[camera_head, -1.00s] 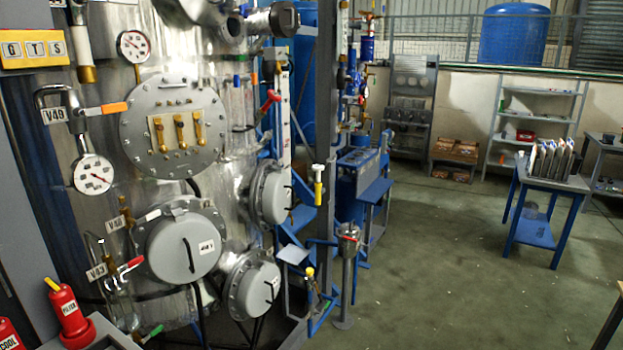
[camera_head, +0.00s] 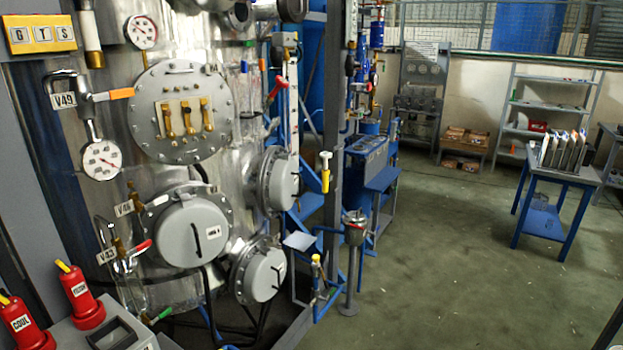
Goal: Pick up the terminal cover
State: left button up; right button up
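No part is clearly marked as the terminal cover. Several grey round covers sit on the steel vessel (camera_head: 243,165): a large one with a dark handle (camera_head: 192,234), one to its lower right (camera_head: 267,276) and one at the vessel's right side (camera_head: 284,182). All appear seated on their flanges. Above them is a bolted round plate (camera_head: 205,88) with three brass terminals (camera_head: 187,117), which are exposed. I cannot tell which cover the task means. Neither of my grippers is in view.
Valves and gauges (camera_head: 101,160) stick out from the vessel. A metal post with a canister (camera_head: 354,228) stands to its right. A blue table (camera_head: 543,221) is at the right. The floor between is clear.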

aim_at(286, 178)
jog(key=i+l+u, duration=0.1)
jog(key=i+l, duration=0.3)
jog(key=i, duration=0.2)
jog(key=i+l+u, duration=0.1)
jog(key=i+l, duration=0.35)
jog(key=i, duration=0.15)
